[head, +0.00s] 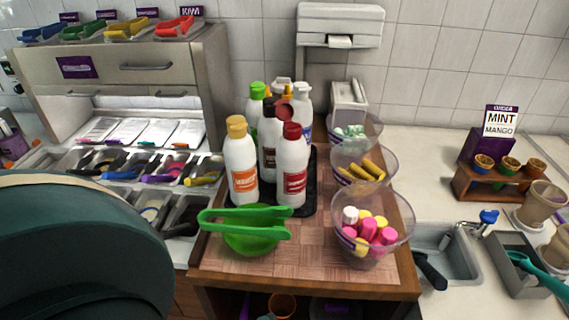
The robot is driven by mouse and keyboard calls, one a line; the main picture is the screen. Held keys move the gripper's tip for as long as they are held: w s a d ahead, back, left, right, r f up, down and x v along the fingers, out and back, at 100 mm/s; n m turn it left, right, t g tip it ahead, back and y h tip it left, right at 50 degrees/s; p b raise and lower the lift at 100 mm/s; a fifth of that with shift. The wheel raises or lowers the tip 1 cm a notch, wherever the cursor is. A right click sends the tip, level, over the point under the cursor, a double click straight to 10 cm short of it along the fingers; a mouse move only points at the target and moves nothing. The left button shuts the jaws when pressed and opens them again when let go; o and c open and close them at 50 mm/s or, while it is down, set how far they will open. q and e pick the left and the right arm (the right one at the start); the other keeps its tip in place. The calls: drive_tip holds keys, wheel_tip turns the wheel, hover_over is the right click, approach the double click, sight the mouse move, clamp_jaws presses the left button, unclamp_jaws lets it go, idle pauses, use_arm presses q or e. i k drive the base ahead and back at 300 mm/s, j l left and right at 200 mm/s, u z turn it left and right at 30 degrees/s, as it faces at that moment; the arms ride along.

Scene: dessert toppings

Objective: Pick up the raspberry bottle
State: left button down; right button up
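Several white squeeze bottles stand upright together on a black tray (312,185) on the wooden counter. The front right bottle (292,165) has a dark red cap and a red label, and its colour fits raspberry, but I cannot read the text. A bottle with an orange-yellow cap and an orange label (241,165) stands to its left. A bottle with a dark brown-red cap (269,135) stands just behind, between them. A green-capped bottle (257,100) and others stand further back, partly hidden. Neither of my grippers shows in the head view.
A green bowl with green tongs (247,235) stands in front of the bottles. Clear bowls of sweets (375,230) line the right side. Topping bins (140,165) are at left. A sink (447,255) lies right. A large dark rounded shape covers the lower left.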

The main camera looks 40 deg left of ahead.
sight(292, 148)
drive_tip(key=u, duration=0.55)
drive_tip(key=k+j+u, duration=0.1)
drive_tip(key=u, duration=0.4)
drive_tip(key=k+j+u, duration=0.1)
drive_tip(key=u, duration=0.35)
drive_tip(key=j+u, duration=0.25)
drive_tip(key=u, duration=0.25)
drive_tip(key=k+j+u, duration=0.1)
drive_tip(key=j+u, duration=0.15)
drive_tip(key=j, duration=0.25)
drive_tip(key=j+u, duration=0.25)
drive_tip(key=j, duration=1)
drive_tip(key=z, duration=2)
drive_tip(key=i+j+u, duration=0.2)
drive_tip(key=i+j, duration=0.15)
drive_tip(key=i+j+u, duration=0.2)
drive_tip(key=i, duration=0.25)
drive_tip(key=j, duration=0.1)
